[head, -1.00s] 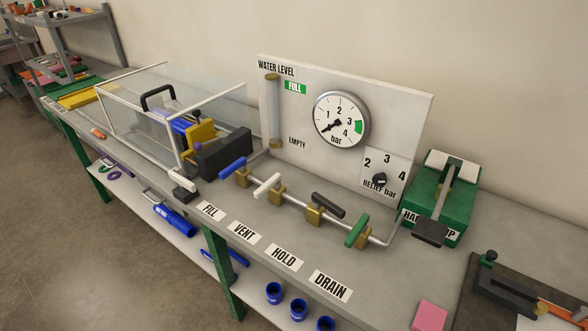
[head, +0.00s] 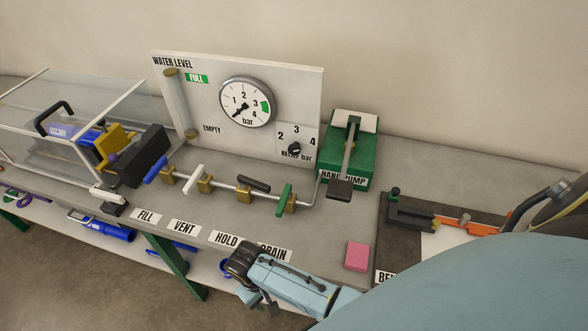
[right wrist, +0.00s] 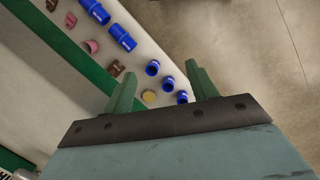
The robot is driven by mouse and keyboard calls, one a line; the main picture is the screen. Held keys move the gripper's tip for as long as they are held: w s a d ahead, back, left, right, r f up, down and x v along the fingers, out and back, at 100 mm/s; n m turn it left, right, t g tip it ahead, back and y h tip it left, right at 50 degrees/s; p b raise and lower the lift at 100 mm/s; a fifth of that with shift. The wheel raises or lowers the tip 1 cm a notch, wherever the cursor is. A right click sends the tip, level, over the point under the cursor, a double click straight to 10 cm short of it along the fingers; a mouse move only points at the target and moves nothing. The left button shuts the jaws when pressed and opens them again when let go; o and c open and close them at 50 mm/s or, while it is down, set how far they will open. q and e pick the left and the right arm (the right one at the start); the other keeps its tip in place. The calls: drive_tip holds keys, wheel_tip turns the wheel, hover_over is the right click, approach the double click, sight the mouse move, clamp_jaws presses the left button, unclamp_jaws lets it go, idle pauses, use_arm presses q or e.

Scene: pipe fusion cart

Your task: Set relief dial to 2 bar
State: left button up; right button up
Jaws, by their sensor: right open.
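The relief dial (head: 294,150) is a small black knob on a white plate marked 2, 3 and 4, at the lower right of the upright gauge panel (head: 200,105). The knob's exact setting is too small to read. The pressure gauge (head: 246,102) above it has its needle at the lower left, below 1. My right gripper (head: 262,302) is at the bench's front edge, below and in front of the dial, well apart from it. In the right wrist view the right gripper's two green fingers (right wrist: 160,78) are apart with nothing between them. My left gripper is not in view.
A row of valves with blue, white, black and green handles (head: 285,198) stands before the panel. The green hand pump (head: 345,150) is right of the dial. A pink block (head: 357,257) lies on the bench. Blue fittings (right wrist: 153,68) sit on the lower shelf.

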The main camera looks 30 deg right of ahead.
drive_tip(key=w+r+m+t, duration=0.1)
drive_tip(key=w+r, duration=0.5)
drive_tip(key=r, duration=0.2)
drive_tip(key=m+t+h+p, duration=0.2)
drive_tip(key=m+t+h, duration=0.35)
drive_tip(key=m, duration=0.55)
approach(294, 148)
drive_tip(key=s+v, duration=0.1)
drive_tip(key=v, duration=0.3)
drive_tip(key=shift+t+y, duration=0.25)
drive_tip(key=shift+t, duration=0.2)
drive_tip(key=b+x, duration=0.9)
drive_tip(key=x, duration=0.3)
drive_tip(key=shift+d, duration=0.1)
use_arm(q)
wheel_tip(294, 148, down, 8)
drive_tip(key=b, duration=0.2)
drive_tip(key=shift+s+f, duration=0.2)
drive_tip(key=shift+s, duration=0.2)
use_arm(e)
drive_tip(key=shift+x, duration=1)
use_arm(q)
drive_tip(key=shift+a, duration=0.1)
use_arm(e)
drive_tip(key=shift+d, duration=0.1)
